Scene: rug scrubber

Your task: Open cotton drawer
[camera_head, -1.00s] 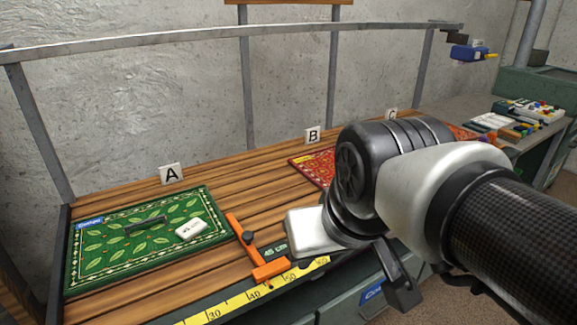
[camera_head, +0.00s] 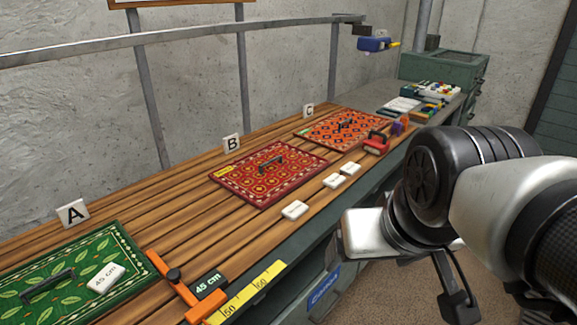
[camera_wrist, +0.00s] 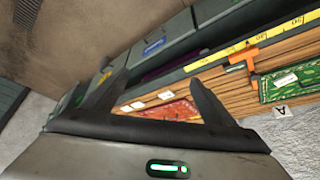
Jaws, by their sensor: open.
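A grey-green drawer front with a blue label (camera_head: 324,287) shows under the bench edge in the head view; the label seems to read Cotton. A drawer front with a blue label (camera_wrist: 154,46) also shows in the wrist view, beyond my fingers. A dark purple strip lies between that front and the bench edge; I cannot tell whether it is a gap. My gripper (camera_wrist: 160,74) is open and empty, its two dark fingers apart. It touches no drawer handle that I can see. In the head view my arm is at the right, in front of the bench; the fingertips are unclear there.
On the slatted bench lie a green mat (camera_head: 66,275), a red mat (camera_head: 268,178) and an orange mat (camera_head: 343,130). White blocks (camera_head: 295,209), an orange clamp tool (camera_head: 180,285) and a yellow ruler (camera_head: 250,292) lie near the front edge. Open floor (camera_head: 375,275) is in front.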

